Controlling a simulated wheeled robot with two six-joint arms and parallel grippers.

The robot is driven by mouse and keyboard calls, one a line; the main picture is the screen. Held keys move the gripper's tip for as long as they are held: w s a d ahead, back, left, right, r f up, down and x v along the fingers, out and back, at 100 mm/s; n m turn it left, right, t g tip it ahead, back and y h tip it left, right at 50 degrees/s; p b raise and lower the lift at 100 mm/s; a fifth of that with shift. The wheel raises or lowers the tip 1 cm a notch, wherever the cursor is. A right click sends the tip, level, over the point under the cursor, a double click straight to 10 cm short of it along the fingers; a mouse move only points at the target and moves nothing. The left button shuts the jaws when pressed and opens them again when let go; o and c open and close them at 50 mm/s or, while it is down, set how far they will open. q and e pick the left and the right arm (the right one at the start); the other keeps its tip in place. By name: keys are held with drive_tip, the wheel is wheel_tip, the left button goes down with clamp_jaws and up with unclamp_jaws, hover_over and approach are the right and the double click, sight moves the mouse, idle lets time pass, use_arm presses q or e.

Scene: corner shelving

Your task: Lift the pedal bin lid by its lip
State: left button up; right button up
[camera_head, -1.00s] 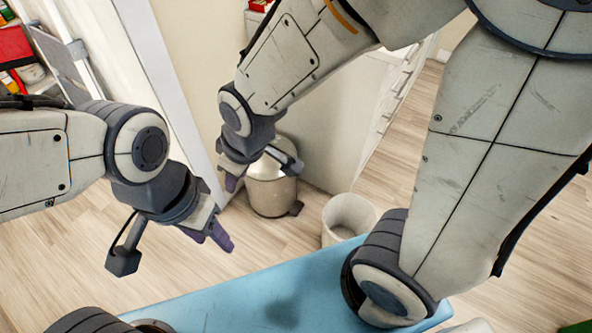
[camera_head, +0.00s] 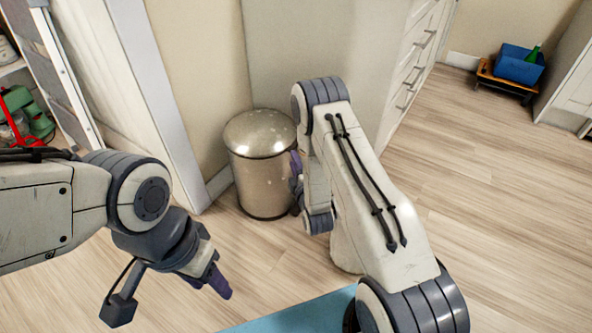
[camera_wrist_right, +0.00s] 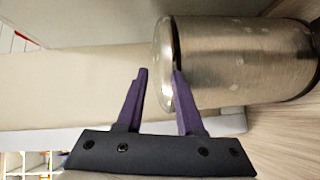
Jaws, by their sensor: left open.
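The steel pedal bin (camera_head: 263,180) stands upright on the floor by the wall corner, its domed lid (camera_head: 258,132) closed. My right gripper (camera_head: 296,168) is at the bin's right side, just below lid height, largely hidden by its own wrist. In the right wrist view the bin (camera_wrist_right: 240,60) lies sideways. The purple fingers of the right gripper (camera_wrist_right: 160,78) are apart, one on each side of the lid's rim (camera_wrist_right: 164,60); contact cannot be told. My left gripper (camera_head: 217,282) is open and empty, low in front of the bin. The pedal is not visible.
A white door frame (camera_head: 150,95) stands left of the bin, and white drawers (camera_head: 415,60) stand behind to the right. A blue box (camera_head: 520,66) is far right. A blue surface (camera_head: 300,312) lies at the front. Wooden floor is open at right.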

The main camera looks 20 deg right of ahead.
wheel_tip(320, 180, down, 4)
drive_tip(key=s+d+h+b, duration=0.1)
drive_tip(key=d, duration=0.1)
use_arm(q)
wheel_tip(320, 180, down, 7)
drive_tip(key=b, duration=0.4)
drive_tip(key=shift+f+b, duration=0.15)
drive_tip(key=shift+b, duration=0.2)
use_arm(e)
drive_tip(key=w+d+t, duration=0.1)
drive_tip(key=w, duration=0.8)
drive_tip(key=shift+w+d+r+n, duration=0.25)
drive_tip(key=shift+w+n, duration=0.15)
clamp_jaws()
